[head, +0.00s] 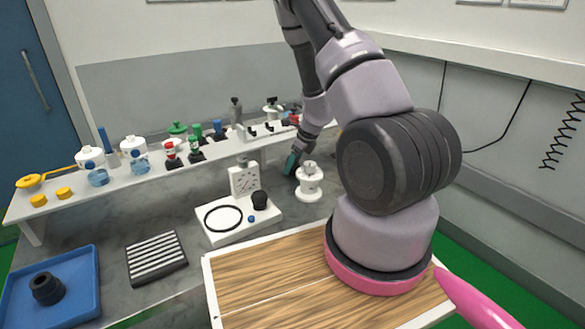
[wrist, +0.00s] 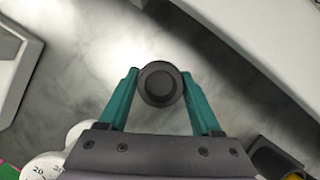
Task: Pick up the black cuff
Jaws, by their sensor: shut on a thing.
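My gripper (wrist: 160,78) has its teal fingers shut on a black round piece, which I take for the black cuff (wrist: 160,85). The wrist view shows it end-on, with a raised inner disc, between the fingertips. In the head view my gripper (head: 292,163) is low over the grey counter, just left of a white stepped cylinder and in front of the shelf. The held piece is hidden or too small to make out there. Whether it touches the counter I cannot tell.
A blue tray (head: 72,318) at lower left holds another black ringed piece (head: 47,288). A white gauge unit (head: 222,238), the white cylinder (head: 309,183) and a striped block (head: 156,258) stand on the counter. A shelf (head: 70,202) of bottles runs behind; a wooden board (head: 265,275) lies in front.

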